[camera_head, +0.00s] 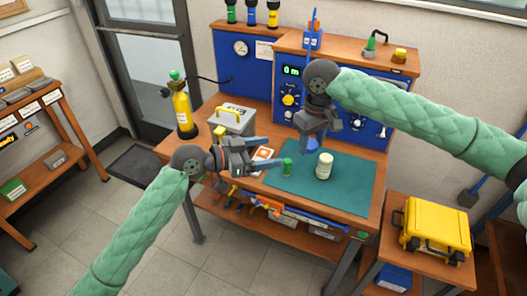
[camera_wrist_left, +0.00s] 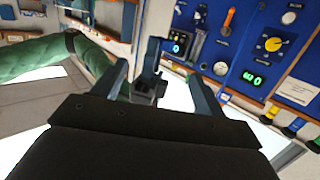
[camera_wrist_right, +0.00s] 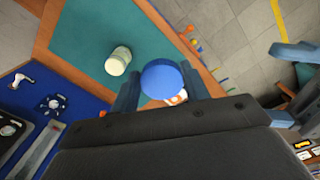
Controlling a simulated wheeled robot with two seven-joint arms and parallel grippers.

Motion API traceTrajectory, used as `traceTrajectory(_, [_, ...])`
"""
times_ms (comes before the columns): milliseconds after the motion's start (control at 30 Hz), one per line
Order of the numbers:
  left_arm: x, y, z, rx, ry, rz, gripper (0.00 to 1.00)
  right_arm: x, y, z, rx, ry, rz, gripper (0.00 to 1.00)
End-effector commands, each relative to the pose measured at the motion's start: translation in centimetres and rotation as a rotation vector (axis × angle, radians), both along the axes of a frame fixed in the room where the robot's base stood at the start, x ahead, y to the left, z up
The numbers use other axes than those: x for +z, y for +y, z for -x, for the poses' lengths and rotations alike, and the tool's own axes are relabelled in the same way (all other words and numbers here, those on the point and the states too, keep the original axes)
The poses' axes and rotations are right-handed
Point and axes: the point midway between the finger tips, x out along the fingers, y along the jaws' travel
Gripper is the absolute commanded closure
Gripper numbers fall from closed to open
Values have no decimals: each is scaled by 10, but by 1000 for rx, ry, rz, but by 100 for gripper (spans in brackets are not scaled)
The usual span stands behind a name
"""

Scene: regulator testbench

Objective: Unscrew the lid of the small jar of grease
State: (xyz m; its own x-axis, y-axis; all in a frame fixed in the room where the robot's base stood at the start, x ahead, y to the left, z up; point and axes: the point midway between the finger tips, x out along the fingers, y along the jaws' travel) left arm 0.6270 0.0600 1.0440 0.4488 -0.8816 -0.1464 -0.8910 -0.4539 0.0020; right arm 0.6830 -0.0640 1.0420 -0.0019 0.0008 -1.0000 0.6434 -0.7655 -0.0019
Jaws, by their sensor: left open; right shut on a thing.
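My right gripper (camera_head: 311,140) is shut on a blue round thing (camera_wrist_right: 162,80), held above the back of the teal mat (camera_head: 345,190). It looks like a lid or the top of a small jar; its underside is hidden. A cream jar with a label (camera_head: 325,166) stands upright on the mat, apart from both grippers; it also shows in the right wrist view (camera_wrist_right: 118,61). I cannot tell whether it has a lid. A small green cylinder (camera_head: 287,167) stands to its left. My left gripper (camera_head: 266,152) is open and empty, above the mat's left edge.
A red and white card (camera_head: 263,154) lies near the left gripper. A grey box with a yellow handle (camera_head: 232,119) and a yellow gas bottle (camera_head: 182,112) stand at the left. The blue gauge panel is behind; a yellow case (camera_head: 435,222) is at right. The mat's front right is clear.

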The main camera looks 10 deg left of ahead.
Motion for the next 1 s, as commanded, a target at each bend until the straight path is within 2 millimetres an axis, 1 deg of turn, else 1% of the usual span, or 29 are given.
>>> traceTrajectory(167, [-2, -14, -7, -2, 0, 0, 28, 0, 0, 0, 0, 0, 0, 82])
traceTrajectory(700, [-13, -79, -40, 0, 0, -1, 28, 0, 0, 0, 0, 0, 0, 82])
traceTrajectory(900, [-17, -96, -49, 0, 0, -2, 28, 0, 0, 0, 0, 0, 0, 82])
traceTrajectory(1000, [-18, -101, -51, 0, 0, -3, 28, 0, 0, 0, 0, 0, 0, 82])
